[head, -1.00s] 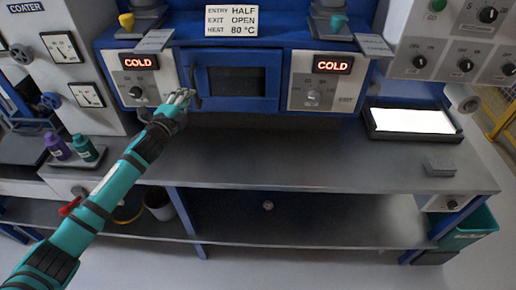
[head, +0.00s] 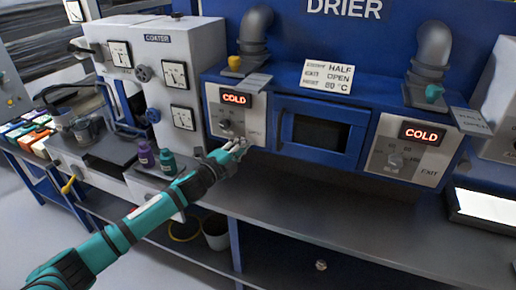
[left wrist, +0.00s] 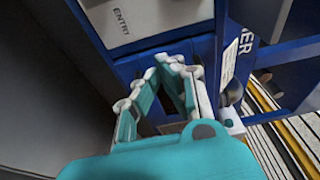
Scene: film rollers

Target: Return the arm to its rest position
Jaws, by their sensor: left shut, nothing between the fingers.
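My left arm reaches in from the lower left in the head view. Its gripper (head: 240,144) is shut and empty, in front of the lower right of the drier's entry panel (head: 213,114). In the left wrist view the fingertips (left wrist: 172,62) come together before the blue drier front, below the panel marked ENTRY (left wrist: 130,20). I cannot tell whether they touch it. The drier door (head: 314,132) looks closed. The right gripper is not in view.
The steel bench (head: 330,212) below the drier is largely clear. A purple bottle (head: 146,155) and a teal bottle (head: 167,161) stand left of my forearm, by the coater (head: 158,60). The exit panel (head: 411,150) reads COLD, as does the entry display (head: 235,99).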

